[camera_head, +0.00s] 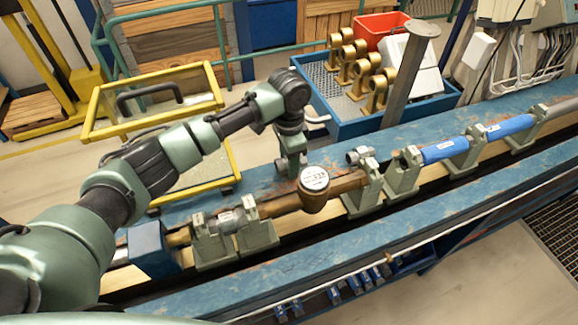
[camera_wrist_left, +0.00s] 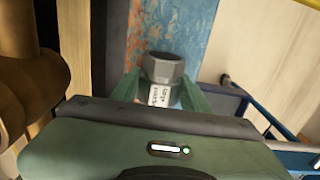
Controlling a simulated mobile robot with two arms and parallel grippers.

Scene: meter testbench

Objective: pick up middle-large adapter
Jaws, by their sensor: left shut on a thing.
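My left gripper (camera_head: 291,168) reaches down to the blue bench top just behind the brass water meter (camera_head: 313,184). In the left wrist view the gripper (camera_wrist_left: 161,94) is shut on a grey metal adapter with a hexagonal rim (camera_wrist_left: 165,66). A white label on the adapter faces the gripper; its print is too blurred to read. The fingers are on either side of the adapter, and its lower part is hidden by the gripper body. In the head view the held adapter is mostly hidden by the gripper. Another grey fitting (camera_head: 360,155) lies on the bench to the right. My right gripper is not in view.
Green clamp blocks (camera_head: 214,246) hold the pipe line along the bench (camera_head: 474,193). Blue pipes (camera_head: 510,126) run to the right. A blue tray (camera_head: 334,123) with brass fittings and a red bin (camera_head: 381,29) stands behind. A yellow-framed cart (camera_head: 92,104) is at the left.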

